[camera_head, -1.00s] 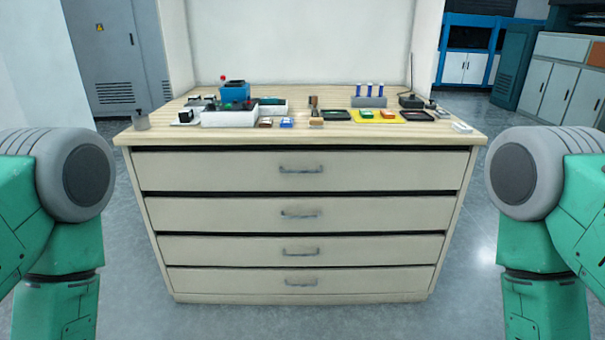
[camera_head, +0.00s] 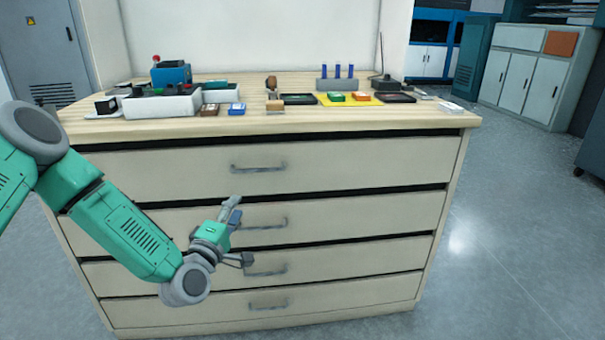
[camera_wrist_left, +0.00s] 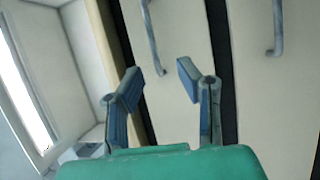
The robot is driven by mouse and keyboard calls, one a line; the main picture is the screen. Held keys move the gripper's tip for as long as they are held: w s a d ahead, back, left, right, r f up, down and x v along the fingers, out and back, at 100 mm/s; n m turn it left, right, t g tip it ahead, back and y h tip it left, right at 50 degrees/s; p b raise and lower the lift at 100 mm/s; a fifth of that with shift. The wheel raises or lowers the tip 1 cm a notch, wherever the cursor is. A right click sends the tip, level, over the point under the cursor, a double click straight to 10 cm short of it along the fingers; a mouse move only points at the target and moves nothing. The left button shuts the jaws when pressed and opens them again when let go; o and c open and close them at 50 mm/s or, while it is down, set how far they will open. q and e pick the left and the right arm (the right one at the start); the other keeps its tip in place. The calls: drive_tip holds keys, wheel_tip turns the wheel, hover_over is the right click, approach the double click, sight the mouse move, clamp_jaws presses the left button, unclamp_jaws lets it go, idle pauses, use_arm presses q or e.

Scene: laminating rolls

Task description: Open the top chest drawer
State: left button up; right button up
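The beige chest's top drawer (camera_head: 350,165) is closed, with a grey bar handle (camera_head: 258,167) at its middle. My left gripper (camera_head: 241,231) is open and empty, below and slightly left of that handle, in front of the second drawer (camera_head: 370,217). In the left wrist view, the two blue-padded fingers (camera_wrist_left: 160,82) stand apart with nothing between them. The top handle (camera_wrist_left: 150,38) shows beyond them there, not touched, and the second drawer's handle (camera_wrist_left: 277,28) is to the right. My right gripper is not in view.
Two lower drawers, also closed, have handles (camera_head: 266,270). The wooden top (camera_head: 330,122) carries a white tray (camera_head: 165,104), a blue box (camera_head: 171,73), a yellow mat (camera_head: 347,99) and other small items. Floor is clear to the right (camera_head: 510,220).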

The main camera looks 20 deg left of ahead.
use_arm(q)
drive_tip(key=b, duration=0.1)
approach(258, 171)
drive_tip(key=w, duration=0.5)
drive_tip(key=w+a+b, duration=0.1)
drive_tip(key=w, duration=0.1)
drive_tip(key=w+a+b, duration=0.1)
drive_tip(key=w, duration=0.1)
drive_tip(key=shift+w+a+r, duration=0.1)
drive_tip(key=shift+w+r, duration=0.2)
drive_tip(key=shift+r, duration=0.05)
drive_tip(key=shift+w+r, duration=0.1)
drive_tip(key=shift+w, duration=0.15)
drive_tip(key=shift+w+d+r, duration=0.15)
drive_tip(key=shift+d+r, duration=0.1)
drive_tip(key=shift+d, duration=0.2)
drive_tip(key=shift+a, duration=0.15)
drive_tip(key=c, duration=0.7)
drive_tip(key=shift+a+f, duration=0.15)
clamp_jaws()
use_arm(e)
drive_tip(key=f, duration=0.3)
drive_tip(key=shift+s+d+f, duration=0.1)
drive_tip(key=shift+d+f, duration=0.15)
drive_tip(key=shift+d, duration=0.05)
